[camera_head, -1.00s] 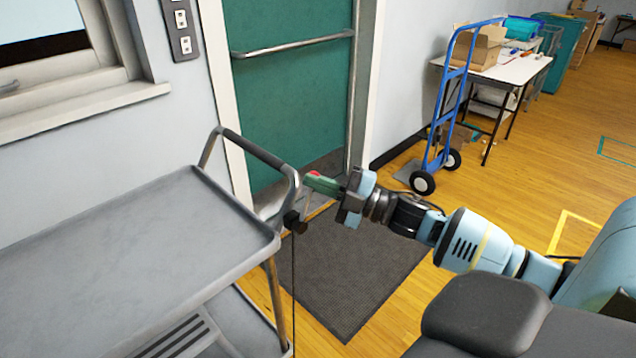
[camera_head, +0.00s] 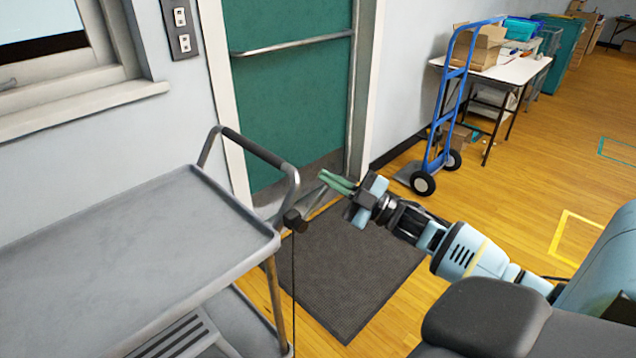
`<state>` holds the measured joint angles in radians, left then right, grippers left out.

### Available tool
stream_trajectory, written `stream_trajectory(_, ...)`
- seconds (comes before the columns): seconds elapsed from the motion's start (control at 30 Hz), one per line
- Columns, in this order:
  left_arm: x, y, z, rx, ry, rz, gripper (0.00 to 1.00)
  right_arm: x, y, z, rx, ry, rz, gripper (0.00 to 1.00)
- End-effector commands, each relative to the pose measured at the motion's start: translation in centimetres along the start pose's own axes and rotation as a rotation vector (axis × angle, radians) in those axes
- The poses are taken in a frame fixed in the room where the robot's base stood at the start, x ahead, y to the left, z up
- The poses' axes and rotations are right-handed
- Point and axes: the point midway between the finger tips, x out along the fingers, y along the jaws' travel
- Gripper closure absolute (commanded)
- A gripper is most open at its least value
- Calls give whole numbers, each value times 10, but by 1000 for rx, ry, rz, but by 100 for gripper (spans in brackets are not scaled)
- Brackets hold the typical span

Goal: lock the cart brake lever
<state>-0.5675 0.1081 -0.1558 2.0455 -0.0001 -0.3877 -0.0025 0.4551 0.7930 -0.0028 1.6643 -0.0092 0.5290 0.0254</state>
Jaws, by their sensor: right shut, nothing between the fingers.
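The grey cart (camera_head: 130,235) stands at the left with a black-gripped push handle (camera_head: 253,149) at its right end. A dark bracket (camera_head: 293,221) sits on the handle post. The brake lever (camera_head: 316,203), a thin grey bar, slants up and right from this bracket. My right gripper (camera_head: 327,177) is shut and empty, its green fingers pointing left at the upper end of the lever. The fingers cover that end, so I cannot tell whether they touch it. My left gripper is out of view.
A dark mat (camera_head: 345,270) lies on the wood floor before a green door (camera_head: 290,90). A blue hand truck (camera_head: 447,120) and a table (camera_head: 510,70) with boxes stand at the back right. A thin dark cable (camera_head: 293,290) hangs below the bracket.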

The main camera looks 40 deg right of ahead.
Motion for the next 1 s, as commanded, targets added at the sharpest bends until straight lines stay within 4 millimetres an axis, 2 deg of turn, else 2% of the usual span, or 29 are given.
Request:
stream_trajectory(0.4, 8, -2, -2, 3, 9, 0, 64, -14, 2, 24, 193, 1, 113, 100)
stream_trajectory(1.0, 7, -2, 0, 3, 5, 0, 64, -16, 2, 27, 228, 1, 133, 100)
